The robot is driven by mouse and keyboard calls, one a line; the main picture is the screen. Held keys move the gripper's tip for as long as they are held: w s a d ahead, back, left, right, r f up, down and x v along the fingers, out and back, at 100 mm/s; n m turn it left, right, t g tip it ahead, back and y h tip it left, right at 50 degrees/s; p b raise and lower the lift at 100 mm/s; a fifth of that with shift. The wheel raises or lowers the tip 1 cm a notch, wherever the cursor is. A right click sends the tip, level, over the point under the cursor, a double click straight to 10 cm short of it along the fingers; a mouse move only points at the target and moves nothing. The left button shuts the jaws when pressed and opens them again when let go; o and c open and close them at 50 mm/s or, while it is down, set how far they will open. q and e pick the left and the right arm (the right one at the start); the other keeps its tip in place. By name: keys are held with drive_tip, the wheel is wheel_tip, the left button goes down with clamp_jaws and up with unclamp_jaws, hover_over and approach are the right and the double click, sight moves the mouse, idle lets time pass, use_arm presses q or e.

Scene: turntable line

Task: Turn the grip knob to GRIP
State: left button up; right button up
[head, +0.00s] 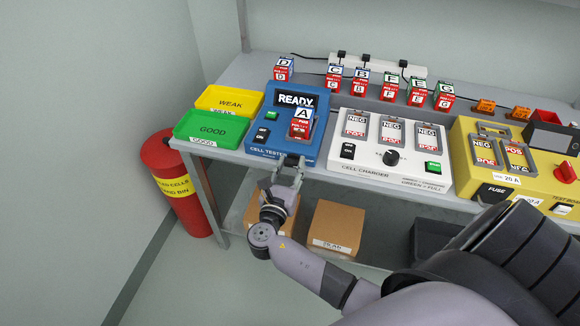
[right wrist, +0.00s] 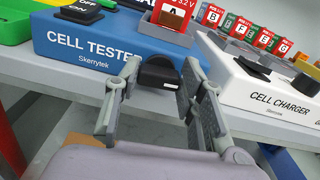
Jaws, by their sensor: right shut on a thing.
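The blue cell tester (head: 262,143) stands on the bench with READY on its screen (head: 295,100) and cell A (head: 301,124) in its slot. A black knob (right wrist: 158,74) with a small pale mark sits at the tester's front edge in the right wrist view. I take it as the grip knob; no GRIP lettering is readable. My right gripper (head: 289,162) reaches the tester's front from below. In the wrist view its two fingers (right wrist: 160,86) are on either side of the knob, shut on it. My left gripper is not in view.
The white cell charger (head: 361,173) stands right of the tester, with its own black knob (head: 391,158). The yellow WEAK tray (head: 230,100) and green GOOD tray (head: 210,129) are at the left. Several cells stand behind. A red bin (head: 165,165) is on the floor.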

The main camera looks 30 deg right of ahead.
drive_tip(key=shift+m, duration=0.5)
drive_tip(key=o, duration=0.9)
drive_tip(key=shift+c, duration=0.2)
drive_tip(key=v, duration=1.2)
